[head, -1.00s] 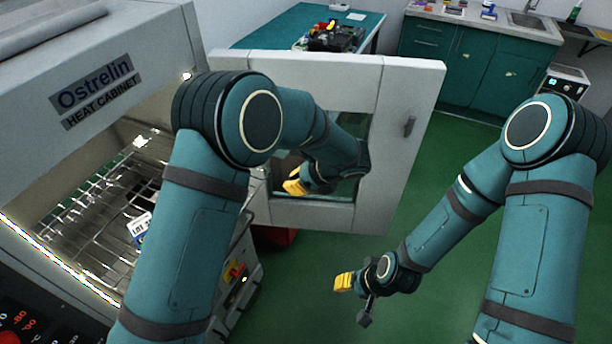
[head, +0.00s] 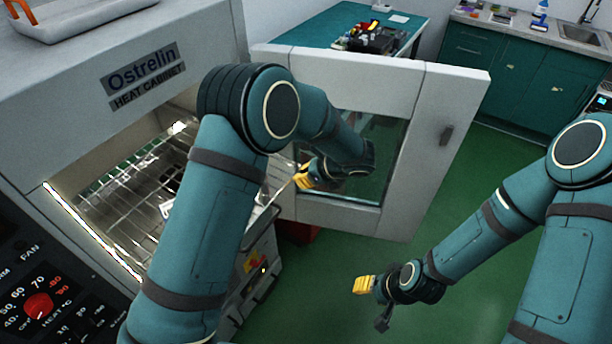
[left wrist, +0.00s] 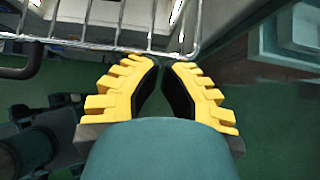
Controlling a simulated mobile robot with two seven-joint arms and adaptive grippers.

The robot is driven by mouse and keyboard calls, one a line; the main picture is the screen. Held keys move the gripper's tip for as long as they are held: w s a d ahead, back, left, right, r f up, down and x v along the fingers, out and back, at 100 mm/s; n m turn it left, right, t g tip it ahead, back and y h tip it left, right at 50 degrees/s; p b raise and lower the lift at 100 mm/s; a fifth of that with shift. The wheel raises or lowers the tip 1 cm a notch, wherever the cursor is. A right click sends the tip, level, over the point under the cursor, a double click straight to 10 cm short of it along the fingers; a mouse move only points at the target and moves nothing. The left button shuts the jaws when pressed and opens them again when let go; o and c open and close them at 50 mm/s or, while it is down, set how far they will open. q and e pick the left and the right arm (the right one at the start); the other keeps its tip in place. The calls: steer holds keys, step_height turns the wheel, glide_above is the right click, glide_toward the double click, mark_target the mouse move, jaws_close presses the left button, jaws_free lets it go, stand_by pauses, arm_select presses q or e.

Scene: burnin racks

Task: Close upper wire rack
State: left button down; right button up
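The upper wire rack (head: 125,188) is in the open heat cabinet at the left of the head view. My left arm hides part of it, and how far it is out is hard to tell. A wire rack's front edge (left wrist: 95,46) crosses the top of the left wrist view, just beyond my fingertips. My left gripper (head: 303,178) is in front of the cabinet opening, by the door window. In the left wrist view its yellow fingers (left wrist: 164,66) are slightly apart, with nothing between them. My right gripper (head: 362,285) hangs over the floor, away from the racks; its opening is unclear.
The cabinet door (head: 400,200) stands open, behind my left forearm. The control panel (head: 40,300) is at lower left. A tray (head: 85,22) lies on the cabinet top. A teal table (head: 300,38) and green cupboards (head: 520,80) stand behind. Green floor is clear around my right gripper.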

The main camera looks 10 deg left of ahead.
arm_select(q)
steer(key=w+a, duration=0.3)
steer(key=a, duration=0.5)
steer(key=w+a, duration=0.3)
steer(key=a, duration=0.5)
steer(key=w+a, duration=0.4)
steer(key=a, duration=0.4)
steer(key=shift+a, duration=0.25)
steer(key=shift+d, duration=0.1)
